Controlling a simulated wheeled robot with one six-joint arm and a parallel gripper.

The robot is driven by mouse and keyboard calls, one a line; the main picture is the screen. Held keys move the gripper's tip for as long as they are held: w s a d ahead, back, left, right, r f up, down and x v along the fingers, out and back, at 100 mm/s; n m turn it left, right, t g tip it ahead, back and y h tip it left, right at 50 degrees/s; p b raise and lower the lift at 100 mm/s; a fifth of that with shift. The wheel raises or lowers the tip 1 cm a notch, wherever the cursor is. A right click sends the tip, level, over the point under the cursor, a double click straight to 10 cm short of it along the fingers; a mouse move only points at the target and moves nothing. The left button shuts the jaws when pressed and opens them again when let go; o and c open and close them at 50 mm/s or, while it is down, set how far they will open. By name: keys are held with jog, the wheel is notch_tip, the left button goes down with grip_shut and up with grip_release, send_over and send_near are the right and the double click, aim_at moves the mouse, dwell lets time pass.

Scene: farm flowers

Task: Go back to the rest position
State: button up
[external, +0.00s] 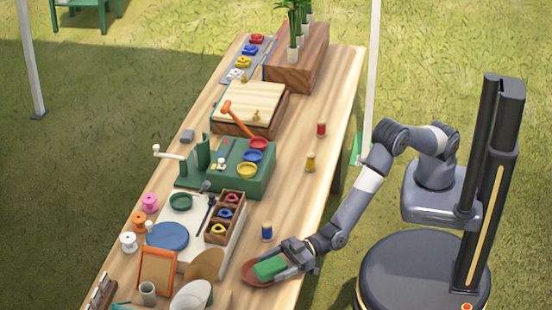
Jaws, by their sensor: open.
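My gripper (278,260) is low over the near right edge of the wooden table (295,150), with my arm reaching down to it from the right. It is open, with its fingers around or just above a green block (270,268). The block lies on a reddish-brown oval dish (252,280). I cannot tell whether the fingers touch the block. Part of the dish is hidden by the block and the gripper.
A blue spool (267,231) stands just behind my gripper; yellow (310,162) and red (321,129) spools stand farther back. A wooden compartment box (225,215), a white bowl (192,297) and a green machine (225,168) are to the left. A white pole (371,70) rises behind my arm.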

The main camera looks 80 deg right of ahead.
jog(key=shift+r+p, duration=0.4)
jog(key=shift+p, duration=0.15)
jog(key=b+v, duration=0.1)
jog(key=v, duration=1)
jog(key=x, duration=0.3)
jog(key=f+x, duration=0.1)
jog(key=x, duration=0.7)
jog(key=shift+f, duration=0.15)
notch_tip(320, 180, up, 16)
jog(key=a+n+g+y+p, duration=0.1)
jog(key=n+g+p, duration=0.1)
jog(key=g+p, duration=0.2)
jog(key=shift+s+a+y+p, duration=0.15)
jog(key=shift+s+y+p, duration=0.15)
jog(key=shift+s, duration=0.1)
jog(key=shift+s+r+n+g+p, duration=0.1)
jog(key=shift+r+n+g+p, duration=0.35)
jog(key=shift+p, duration=0.2)
